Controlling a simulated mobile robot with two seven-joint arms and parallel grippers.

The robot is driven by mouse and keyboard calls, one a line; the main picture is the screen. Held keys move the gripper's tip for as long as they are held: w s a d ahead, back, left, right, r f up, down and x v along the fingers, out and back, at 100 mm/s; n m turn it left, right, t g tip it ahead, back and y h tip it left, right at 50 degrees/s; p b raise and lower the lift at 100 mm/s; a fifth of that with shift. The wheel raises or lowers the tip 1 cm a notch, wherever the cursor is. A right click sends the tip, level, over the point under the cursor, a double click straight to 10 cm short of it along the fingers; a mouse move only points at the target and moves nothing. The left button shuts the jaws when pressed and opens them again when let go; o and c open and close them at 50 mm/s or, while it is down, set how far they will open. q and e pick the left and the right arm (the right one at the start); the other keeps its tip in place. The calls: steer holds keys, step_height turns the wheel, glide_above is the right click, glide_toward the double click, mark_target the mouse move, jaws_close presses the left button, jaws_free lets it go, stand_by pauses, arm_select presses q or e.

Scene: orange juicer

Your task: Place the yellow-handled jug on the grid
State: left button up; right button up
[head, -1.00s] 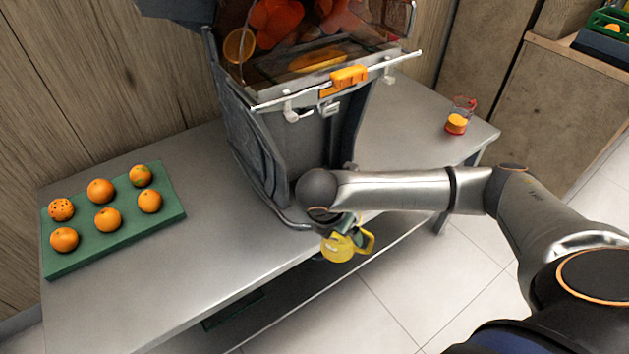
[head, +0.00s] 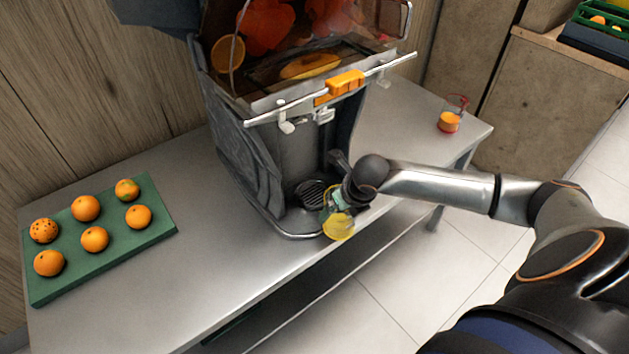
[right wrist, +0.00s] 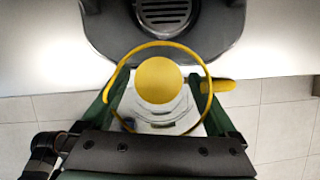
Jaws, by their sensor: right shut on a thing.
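The yellow-handled jug (head: 338,227) is a clear vessel with yellow parts, held at the front edge of the juicer's base. In the right wrist view the jug (right wrist: 158,82) shows a yellow rim, a yellow disc and a yellow handle at the right. My right gripper (head: 342,198) is shut on it; its green fingers (right wrist: 160,98) stand on both sides of the jug. The dark round grid (head: 312,194) lies in the juicer's base, just left of and behind the jug. The grid (right wrist: 166,12) also shows ahead of the jug in the right wrist view. My left gripper is out of view.
The juicer (head: 285,150) stands on the steel table (head: 200,285), its open front bay above the grid. A green tray (head: 105,250) of several oranges is at the left. A red-handled cup (head: 449,121) of orange juice stands at the right rear.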

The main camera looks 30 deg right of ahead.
steer(key=w, duration=0.8)
steer(key=w+d+b, duration=0.1)
steer(key=w, duration=0.3)
steer(key=shift+f, duration=0.1)
steer(key=o, duration=1.1)
steer(key=shift+c, duration=0.2)
